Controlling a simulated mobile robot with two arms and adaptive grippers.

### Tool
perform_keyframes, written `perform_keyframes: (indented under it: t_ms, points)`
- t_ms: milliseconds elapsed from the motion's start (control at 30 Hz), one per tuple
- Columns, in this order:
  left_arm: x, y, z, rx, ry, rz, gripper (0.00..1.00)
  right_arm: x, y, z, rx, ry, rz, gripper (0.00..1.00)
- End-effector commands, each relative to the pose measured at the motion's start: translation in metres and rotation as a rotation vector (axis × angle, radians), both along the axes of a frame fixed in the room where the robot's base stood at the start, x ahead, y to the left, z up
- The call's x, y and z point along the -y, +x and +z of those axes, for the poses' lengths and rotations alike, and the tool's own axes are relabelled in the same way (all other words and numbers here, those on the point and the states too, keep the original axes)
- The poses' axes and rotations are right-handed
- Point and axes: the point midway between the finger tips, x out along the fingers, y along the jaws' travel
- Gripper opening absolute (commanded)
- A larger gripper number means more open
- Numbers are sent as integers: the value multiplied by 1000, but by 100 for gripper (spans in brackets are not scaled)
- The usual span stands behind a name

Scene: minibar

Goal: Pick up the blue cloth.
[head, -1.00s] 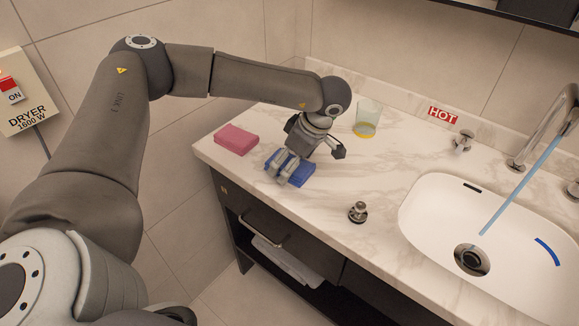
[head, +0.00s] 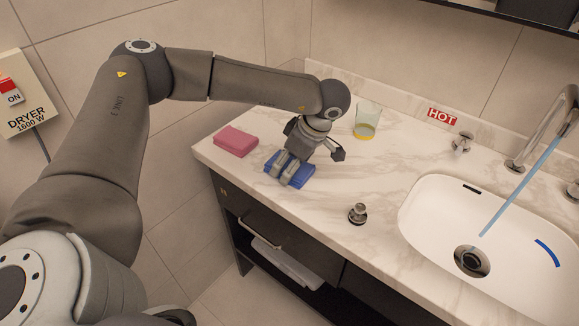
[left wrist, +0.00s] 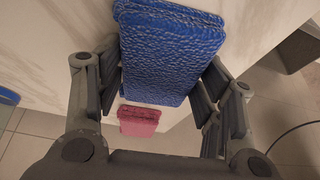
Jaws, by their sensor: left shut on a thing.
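The folded blue cloth (head: 298,173) lies on the marble counter near its front edge, right of a folded pink cloth (head: 236,141). My left gripper (head: 284,171) comes down over the blue cloth, with its fingers shut on it. In the left wrist view the blue cloth (left wrist: 172,50) fills the space between the two fingers (left wrist: 160,90), one on each side. Part of the cloth is hidden by the gripper in the head view. I cannot tell whether it is lifted clear of the counter. My right gripper is in neither view.
A glass with yellow liquid (head: 367,121) stands behind the gripper. A small metal stopper (head: 357,213) stands on the counter in front. The sink (head: 430,225) with running water is at the right. The pink cloth also shows in the left wrist view (left wrist: 138,120).

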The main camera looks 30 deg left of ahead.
Motion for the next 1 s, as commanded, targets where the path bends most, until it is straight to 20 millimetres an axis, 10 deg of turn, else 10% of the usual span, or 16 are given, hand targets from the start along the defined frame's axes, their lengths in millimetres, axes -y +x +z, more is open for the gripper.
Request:
perform_keyframes:
  t_ms: [500, 767, 1000]
  points:
    - [2, -3, 48, 0, -2, -3, 40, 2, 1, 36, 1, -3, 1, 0]
    - [24, -48, 108, 0, -2, -6, 40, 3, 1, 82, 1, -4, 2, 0]
    - [47, -96, 122, -1, -2, -7, 40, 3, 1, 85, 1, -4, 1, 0]
